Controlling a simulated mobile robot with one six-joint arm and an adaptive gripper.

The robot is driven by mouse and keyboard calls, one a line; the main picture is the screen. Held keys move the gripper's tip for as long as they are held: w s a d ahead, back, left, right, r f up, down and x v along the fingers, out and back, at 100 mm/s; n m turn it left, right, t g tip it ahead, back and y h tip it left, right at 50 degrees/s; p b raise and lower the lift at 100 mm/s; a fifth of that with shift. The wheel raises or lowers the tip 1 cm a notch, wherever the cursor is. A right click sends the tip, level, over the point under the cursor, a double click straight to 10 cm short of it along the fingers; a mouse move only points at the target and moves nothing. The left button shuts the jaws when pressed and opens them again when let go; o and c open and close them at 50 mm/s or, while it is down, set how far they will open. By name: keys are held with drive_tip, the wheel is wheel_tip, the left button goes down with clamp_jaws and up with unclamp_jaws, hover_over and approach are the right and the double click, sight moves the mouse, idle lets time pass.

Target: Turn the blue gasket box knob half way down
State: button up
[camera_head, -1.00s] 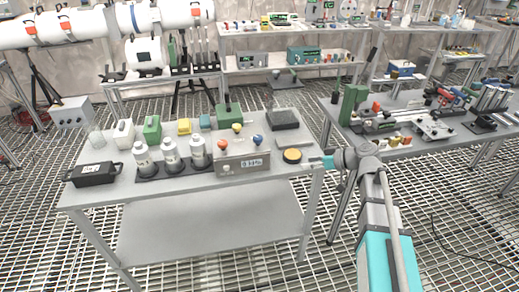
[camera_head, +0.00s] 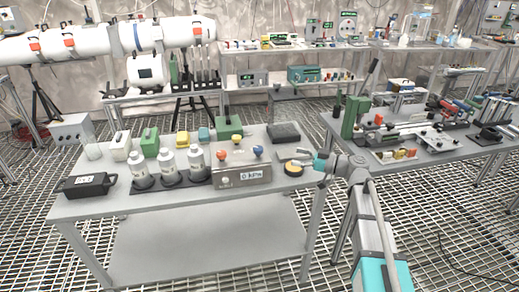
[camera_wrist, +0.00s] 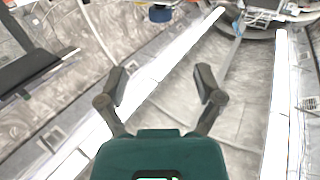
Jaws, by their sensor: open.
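The gasket box (camera_head: 242,178) is a grey metal box with a small display at the front right of the left-hand table. A blue knob (camera_head: 258,151) stands at its right end, with a red-orange knob (camera_head: 221,155) and a yellow knob (camera_head: 236,139) to the left. My gripper (camera_head: 299,157) is to the right of the blue knob, apart from it, above the table's right end. In the wrist view its two dark fingers (camera_wrist: 162,85) are spread and empty. A dark blue round thing (camera_wrist: 160,13) at the top edge there looks like the blue knob.
A black-and-yellow disc (camera_head: 293,169) lies below my gripper. A dark block (camera_head: 284,132) lies behind it. Bottles in a black rack (camera_head: 170,182) stand left of the box. The right-hand bench (camera_head: 440,152) is crowded with tools.

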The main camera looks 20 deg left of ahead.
sight(259, 148)
drive_tip(key=a, duration=1.3)
drive_tip(key=shift+w+a, duration=0.2)
drive_tip(key=shift+a, duration=0.15)
drive_tip(key=c, duration=1)
drive_tip(key=shift+d, duration=0.15)
drive_tip(key=shift+c, duration=0.9)
